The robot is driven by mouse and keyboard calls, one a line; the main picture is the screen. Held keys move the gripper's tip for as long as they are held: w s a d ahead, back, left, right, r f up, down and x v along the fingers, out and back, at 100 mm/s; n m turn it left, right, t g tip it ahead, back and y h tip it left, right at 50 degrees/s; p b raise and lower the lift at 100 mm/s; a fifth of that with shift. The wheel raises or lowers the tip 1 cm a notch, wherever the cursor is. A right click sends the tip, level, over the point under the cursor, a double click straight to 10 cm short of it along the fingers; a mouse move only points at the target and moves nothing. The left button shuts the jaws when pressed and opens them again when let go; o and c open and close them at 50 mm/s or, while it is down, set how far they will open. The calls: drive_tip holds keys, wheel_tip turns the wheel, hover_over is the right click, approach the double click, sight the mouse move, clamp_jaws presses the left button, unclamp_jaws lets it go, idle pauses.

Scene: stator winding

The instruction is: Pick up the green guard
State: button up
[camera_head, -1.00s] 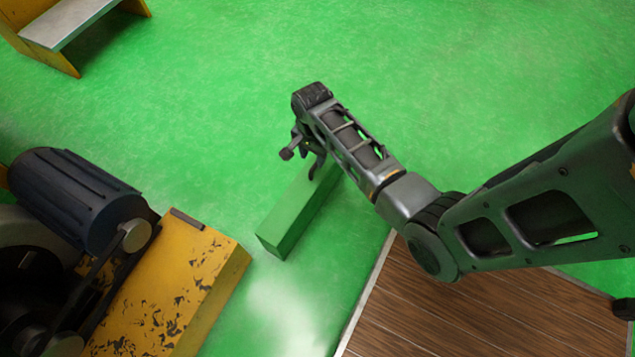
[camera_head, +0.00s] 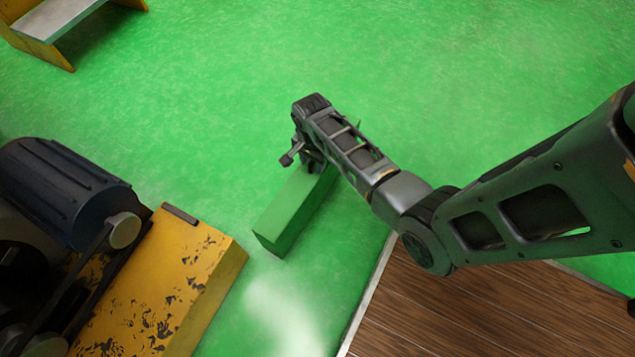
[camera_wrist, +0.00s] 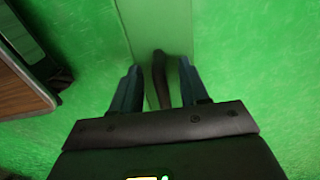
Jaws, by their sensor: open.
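The green guard (camera_head: 289,216) is a long green box lying on the green floor. In the head view its far end is hidden by my arm. My gripper (camera_head: 306,163) is at that far end, close to the top of the guard. In the wrist view the guard (camera_wrist: 156,28) runs up the middle of the picture, and my gripper (camera_wrist: 159,78) is open with one finger near each long side of it. A dark elongated shape shows between the fingers. I cannot tell whether the fingers touch the guard.
A yellow machine base (camera_head: 165,285) with a dark blue motor (camera_head: 65,190) stands left of the guard, a short gap away. A brown wooden platform (camera_head: 455,315) lies at the lower right. A yellow bench (camera_head: 50,35) is at the upper left. The floor beyond the guard is clear.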

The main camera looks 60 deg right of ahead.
clamp_jaws()
drive_tip(key=shift+r, duration=0.15)
idle(0.4)
